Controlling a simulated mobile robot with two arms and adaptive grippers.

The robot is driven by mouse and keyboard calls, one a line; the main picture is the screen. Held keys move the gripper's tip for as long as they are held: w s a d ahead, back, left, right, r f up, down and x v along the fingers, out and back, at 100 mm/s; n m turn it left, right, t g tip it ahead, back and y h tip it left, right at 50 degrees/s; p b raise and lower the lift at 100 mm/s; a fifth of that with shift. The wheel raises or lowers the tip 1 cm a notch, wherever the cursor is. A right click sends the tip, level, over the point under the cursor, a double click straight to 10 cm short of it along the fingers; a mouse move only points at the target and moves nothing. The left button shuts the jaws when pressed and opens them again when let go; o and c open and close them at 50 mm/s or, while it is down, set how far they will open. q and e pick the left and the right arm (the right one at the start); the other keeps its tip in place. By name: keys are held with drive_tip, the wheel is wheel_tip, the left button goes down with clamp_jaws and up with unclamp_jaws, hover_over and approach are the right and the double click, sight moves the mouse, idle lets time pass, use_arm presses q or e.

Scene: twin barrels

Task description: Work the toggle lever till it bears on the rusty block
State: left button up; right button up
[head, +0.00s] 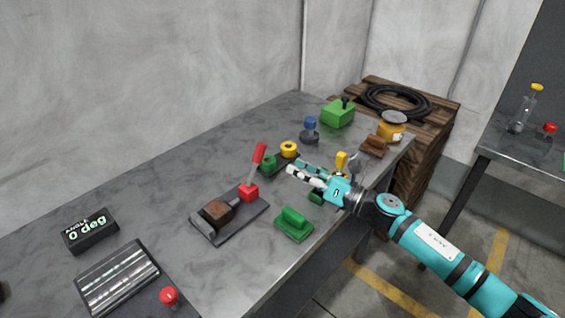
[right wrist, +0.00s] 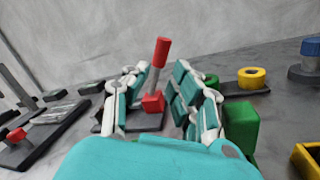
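The toggle lever (head: 259,154) has a red handle that stands up, leaning slightly right, above a red base (head: 248,192) on a dark plate (head: 238,224). The brown rusty block (head: 217,211) sits at the plate's left end. A grey rod lies between base and block; I cannot tell whether it touches the block. My right gripper (head: 294,168) is open and empty, to the right of the lever and apart from it. In the right wrist view the red handle (right wrist: 161,52) shows between the spread fingers (right wrist: 162,76). My left gripper is out of view.
A green block-shaped piece (head: 294,224) stands at the table's front edge. Green and yellow rings (head: 289,149) lie behind my gripper. A blue-topped knob (head: 310,128) and a green box (head: 338,113) stand farther back. A ribbed metal panel (head: 117,276) lies at the left.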

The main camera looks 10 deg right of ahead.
sight(255, 154)
drive_tip(key=a+m, duration=0.1)
drive_tip(key=m, duration=0.1)
drive_tip(key=s+a+r+m+p, duration=0.1)
drive_tip(key=m, duration=0.2)
drive_tip(key=a+r+m+p, duration=0.1)
drive_tip(key=m, duration=0.2)
drive_tip(key=shift+s+a+r, duration=0.1)
drive_tip(key=shift+s+r, duration=0.15)
clamp_jaws()
drive_tip(key=w+a+r+m+p, duration=0.35)
drive_tip(key=w+a+m, duration=0.25)
drive_tip(key=a+m, duration=0.4)
drive_tip(key=shift+t+h, duration=0.3)
drive_tip(key=shift+h, duration=0.1)
drive_tip(key=d+f, duration=0.3)
drive_tip(key=shift+w+d+f, duration=0.1)
drive_tip(key=shift+w+d, duration=0.1)
drive_tip(key=shift+w, duration=0.15)
drive_tip(key=shift+a, duration=0.1)
drive_tip(key=shift+w, duration=0.1)
